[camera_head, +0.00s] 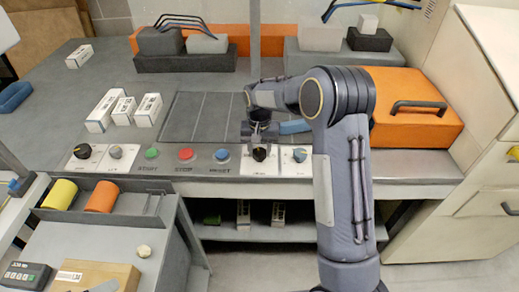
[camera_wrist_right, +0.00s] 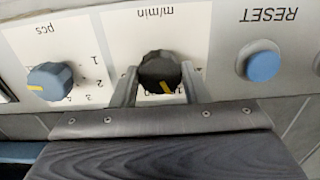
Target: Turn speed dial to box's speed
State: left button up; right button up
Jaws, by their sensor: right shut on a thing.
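The speed dial is a black knob with a yellow mark under the label "m/min", seen in the head view (camera_head: 260,154) and close up in the right wrist view (camera_wrist_right: 158,68). My right gripper (camera_head: 262,138) reaches down to it, with one finger on each side, shut on it; the fingers also show in the wrist view (camera_wrist_right: 160,88). In the wrist view the yellow mark points down and slightly right; the scale numbers there are mostly hidden. White labelled boxes stand on the table, one of them here (camera_head: 148,110); their print is too small to read. My left gripper is not in view.
A blue "pcs" dial (camera_wrist_right: 50,80) sits beside the speed dial, and a blue RESET button (camera_wrist_right: 262,62) on its other side. Red (camera_head: 186,154) and green (camera_head: 152,153) buttons line the same panel edge. An orange case (camera_head: 415,110) stands right of my arm.

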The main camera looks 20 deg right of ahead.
aim_at(259, 151)
jog(key=o, duration=1)
jog(key=shift+r, duration=0.15)
notch_tip(259, 151, up, 7)
jog(key=shift+b, duration=0.3)
jog(key=shift+r, duration=0.3)
